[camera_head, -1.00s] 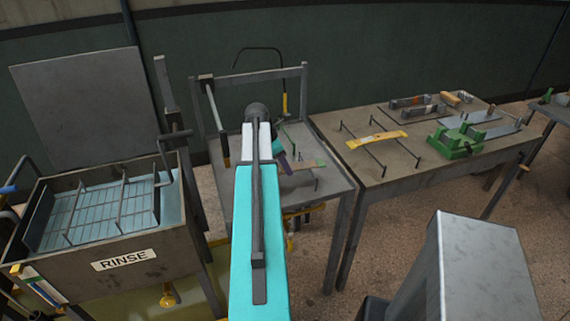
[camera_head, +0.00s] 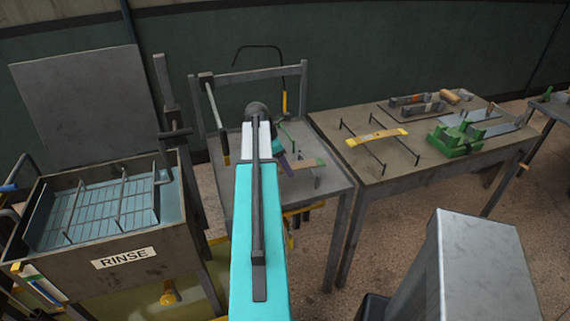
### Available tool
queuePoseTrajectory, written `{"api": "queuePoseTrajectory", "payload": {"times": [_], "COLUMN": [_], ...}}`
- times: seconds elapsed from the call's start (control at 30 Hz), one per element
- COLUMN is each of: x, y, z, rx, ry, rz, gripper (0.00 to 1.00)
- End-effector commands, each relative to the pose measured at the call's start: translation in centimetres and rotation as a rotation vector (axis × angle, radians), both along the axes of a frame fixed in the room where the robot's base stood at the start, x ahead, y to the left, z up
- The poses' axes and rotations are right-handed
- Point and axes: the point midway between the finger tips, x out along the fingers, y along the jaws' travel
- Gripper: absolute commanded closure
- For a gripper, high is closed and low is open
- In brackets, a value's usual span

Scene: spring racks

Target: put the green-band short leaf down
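The arm hides part of the gripper and the table. I cannot tell whether the fingers are shut on the leaf, or whether the leaf touches the thin posts (camera_head: 317,180) beside it.
A yellow leaf (camera_head: 377,138) lies across a wire rack on the right table (camera_head: 400,170). A green fixture (camera_head: 456,140) and several small parts stand farther right. The rinse tank (camera_head: 125,258) is at left. An upright frame (camera_head: 304,90) rises behind the middle table.

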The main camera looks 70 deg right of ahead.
Motion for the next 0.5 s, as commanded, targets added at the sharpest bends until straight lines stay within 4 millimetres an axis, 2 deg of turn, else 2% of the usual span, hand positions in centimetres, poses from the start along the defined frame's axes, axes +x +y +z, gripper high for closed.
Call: {"api": "queuePoseTrajectory", "payload": {"times": [0.27, 0.5], "x": [0.5, 1.3], "y": [0.3, 0.9], "z": [2.0, 4.5], "rx": [-0.002, -0.002], "ry": [0.000, -0.001], "rz": [0.002, 0.002], "gripper": [0.42, 0.42]}}
